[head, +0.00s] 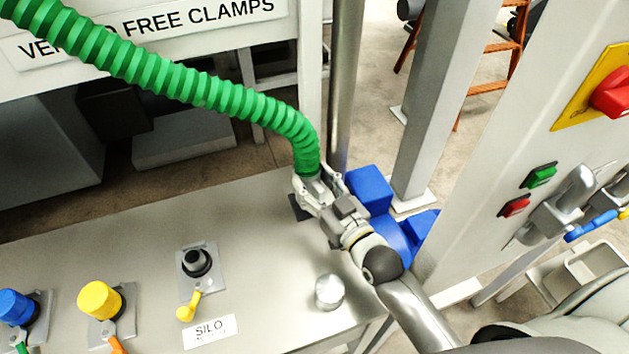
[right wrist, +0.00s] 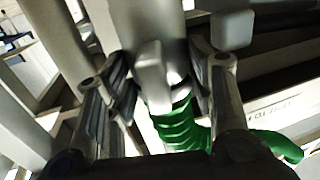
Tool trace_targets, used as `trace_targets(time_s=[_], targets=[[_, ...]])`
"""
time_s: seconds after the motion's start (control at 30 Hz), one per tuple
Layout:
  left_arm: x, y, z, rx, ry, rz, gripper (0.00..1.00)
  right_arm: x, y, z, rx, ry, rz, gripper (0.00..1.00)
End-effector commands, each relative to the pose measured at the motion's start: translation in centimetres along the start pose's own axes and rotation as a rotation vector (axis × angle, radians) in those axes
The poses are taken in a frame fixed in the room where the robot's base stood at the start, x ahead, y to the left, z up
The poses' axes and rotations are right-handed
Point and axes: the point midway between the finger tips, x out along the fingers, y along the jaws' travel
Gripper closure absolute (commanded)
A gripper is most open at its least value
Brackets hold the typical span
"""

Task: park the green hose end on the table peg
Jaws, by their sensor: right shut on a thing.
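The green hose (head: 190,85) comes in from the upper left of the head view and bends down to its end at my right gripper (head: 318,187). The gripper is shut on the metal fitting at the hose end, above the table's far right part. In the right wrist view the grey fitting (right wrist: 150,75) sits between the fingers, with green hose (right wrist: 180,130) beside it. A dark square plate (head: 298,208) shows partly behind the gripper; whether it carries a peg is hidden. A short, round-topped metal post (head: 329,291) stands nearer on the table. My left gripper is not in view.
On the metal table (head: 130,235) are a black-capped port (head: 197,262) with a yellow lever, a yellow cap (head: 100,300) and a blue cap (head: 16,307). A SILO label (head: 210,331) lies in front. A blue block (head: 370,189) and a grey control cabinet (head: 500,170) stand to the right.

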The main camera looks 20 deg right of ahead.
Motion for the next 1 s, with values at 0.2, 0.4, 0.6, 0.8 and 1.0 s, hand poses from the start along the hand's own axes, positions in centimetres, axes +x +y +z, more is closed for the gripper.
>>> trace_targets(time_s=[0.2,0.4,0.6,0.8,1.0], targets=[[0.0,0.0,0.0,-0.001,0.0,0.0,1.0,0.0,0.0,-0.2,0.0,0.006,0.0,0.92],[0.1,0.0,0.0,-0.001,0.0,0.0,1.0,0.0,0.0,0.0,0.0,0.005,0.0,0.92],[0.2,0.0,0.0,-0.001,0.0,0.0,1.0,0.0,0.0,0.3,0.0,0.005,0.0,0.92],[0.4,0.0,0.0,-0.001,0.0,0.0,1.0,0.0,0.0,0.6,0.0,0.005,0.0,0.92],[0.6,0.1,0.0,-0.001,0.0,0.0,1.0,0.0,0.0,0.8,0.0,0.005,0.0,0.92]])
